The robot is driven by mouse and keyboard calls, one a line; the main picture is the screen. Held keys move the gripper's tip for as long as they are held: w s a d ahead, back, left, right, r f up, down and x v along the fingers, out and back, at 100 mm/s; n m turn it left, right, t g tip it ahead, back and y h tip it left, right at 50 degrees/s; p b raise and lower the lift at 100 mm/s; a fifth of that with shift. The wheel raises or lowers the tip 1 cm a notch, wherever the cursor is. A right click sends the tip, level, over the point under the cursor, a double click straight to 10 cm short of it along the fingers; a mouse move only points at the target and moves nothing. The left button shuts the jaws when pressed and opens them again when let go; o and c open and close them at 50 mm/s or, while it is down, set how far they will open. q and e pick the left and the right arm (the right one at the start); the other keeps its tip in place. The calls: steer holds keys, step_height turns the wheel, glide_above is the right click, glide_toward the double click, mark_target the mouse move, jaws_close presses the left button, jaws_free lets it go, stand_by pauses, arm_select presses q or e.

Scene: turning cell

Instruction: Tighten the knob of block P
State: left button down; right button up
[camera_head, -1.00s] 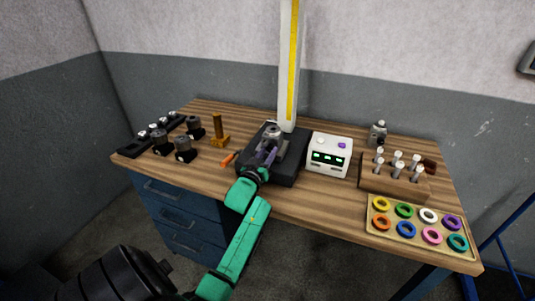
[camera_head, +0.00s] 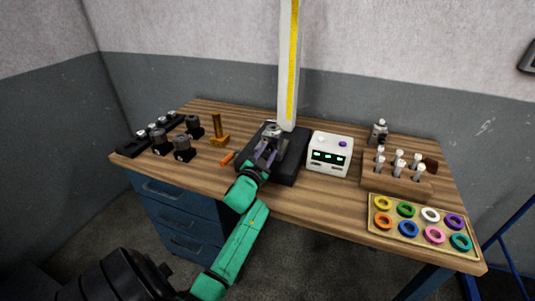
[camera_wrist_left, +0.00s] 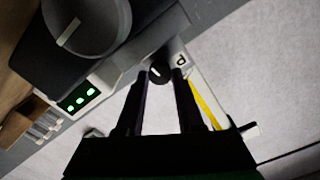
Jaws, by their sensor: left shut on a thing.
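In the left wrist view, a small black knob (camera_wrist_left: 160,72) with a light pointer line sits on a grey block (camera_wrist_left: 183,62) marked P. My left gripper (camera_wrist_left: 160,78) has its two dark fingers on either side of this knob and is shut on it. In the head view, my left gripper (camera_head: 271,147) reaches over the black base (camera_head: 290,165) to the grey block there. The fingers hide most of the block in that view, and the knob cannot be made out. My right gripper is in neither view.
A white box with green displays (camera_head: 331,154) stands right of the base. An orange-handled tool (camera_head: 227,159) lies to its left, near a brass stand (camera_head: 217,130). A pale column with a yellow stripe (camera_head: 290,70) rises behind. A ring tray (camera_head: 425,246) and a pin block (camera_head: 395,185) are right.

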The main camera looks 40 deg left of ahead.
arm_select(q)
steer(key=shift+m, duration=0.6)
steer(key=c, duration=0.5)
jaws_free()
steer(key=b+v, duration=0.2)
steer(key=v, duration=1.2)
steer(key=shift+s+d, duration=0.15)
steer(key=shift+s, duration=0.1)
